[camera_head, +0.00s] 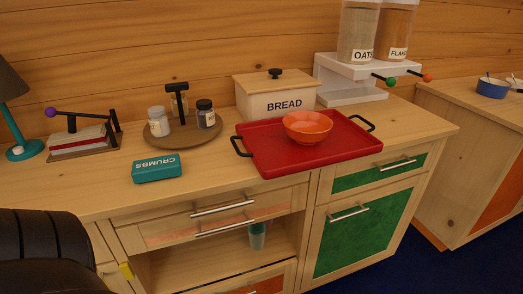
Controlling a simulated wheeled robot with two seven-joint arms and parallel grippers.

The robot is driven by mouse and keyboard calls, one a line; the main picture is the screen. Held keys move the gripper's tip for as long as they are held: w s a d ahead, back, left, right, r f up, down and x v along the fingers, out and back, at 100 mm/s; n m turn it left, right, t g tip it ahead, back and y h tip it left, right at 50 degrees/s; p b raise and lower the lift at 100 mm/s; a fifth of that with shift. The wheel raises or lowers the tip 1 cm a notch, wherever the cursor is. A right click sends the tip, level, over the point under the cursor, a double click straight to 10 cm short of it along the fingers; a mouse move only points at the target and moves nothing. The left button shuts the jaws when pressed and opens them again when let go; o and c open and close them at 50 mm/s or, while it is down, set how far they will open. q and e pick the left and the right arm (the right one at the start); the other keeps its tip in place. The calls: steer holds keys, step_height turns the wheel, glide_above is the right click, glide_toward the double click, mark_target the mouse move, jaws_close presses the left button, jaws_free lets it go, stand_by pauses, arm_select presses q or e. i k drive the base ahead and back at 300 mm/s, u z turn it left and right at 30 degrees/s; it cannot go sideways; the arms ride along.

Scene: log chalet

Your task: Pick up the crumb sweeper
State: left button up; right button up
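Neither of my grippers shows in the head view.
Behind the sweeper stands a round wooden caddy (182,138) with jars. To its right is a red tray (265,160) holding an orange bowl (307,126), with a bread box (275,97) behind. A teal lamp (25,150) and press (82,138) stand left. A dark ribbed shape fills the lower left.

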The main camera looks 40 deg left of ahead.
mark_target(169, 166)
steer(key=z, duration=1.2)
steer(key=k, duration=1)
steer(key=u, duration=1.1)
